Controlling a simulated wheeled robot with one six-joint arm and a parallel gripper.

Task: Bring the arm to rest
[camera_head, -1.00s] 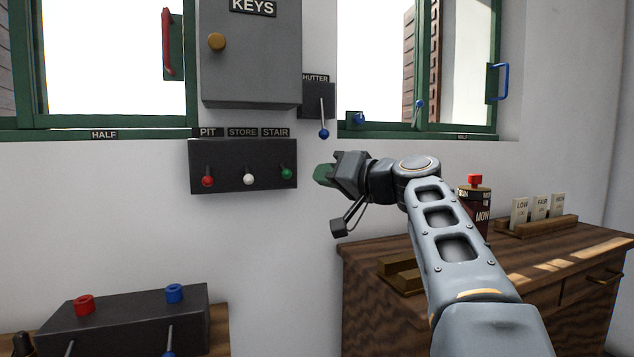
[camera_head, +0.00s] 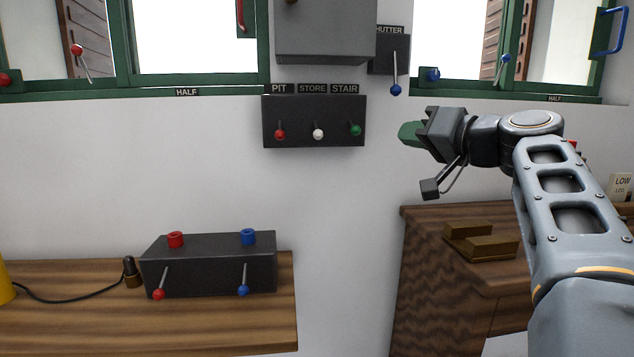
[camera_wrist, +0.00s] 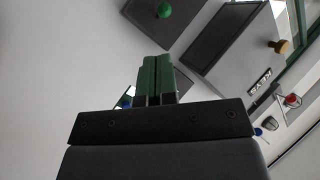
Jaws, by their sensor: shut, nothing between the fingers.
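My gripper (camera_head: 410,133) is on the right side of the head view, at the end of my grey arm. It points left, in front of the wall, above the wooden cabinet's left end. Its green fingers are shut and empty, and they also show together in the wrist view (camera_wrist: 157,80). A black switch box (camera_head: 315,137) with red, white and green levers, labelled PIT, STORE and STAIR, is on the wall to its left, apart from it. The shutter switch (camera_head: 389,54) with a blue-tipped lever is above it.
A wooden table (camera_head: 240,325) at lower left carries a black control box (camera_head: 208,265) with red and blue knobs and levers. A wooden cabinet (camera_head: 425,275) with a brass holder (camera_head: 480,242) stands below my arm. A grey key box (camera_head: 325,35) hangs above the switches.

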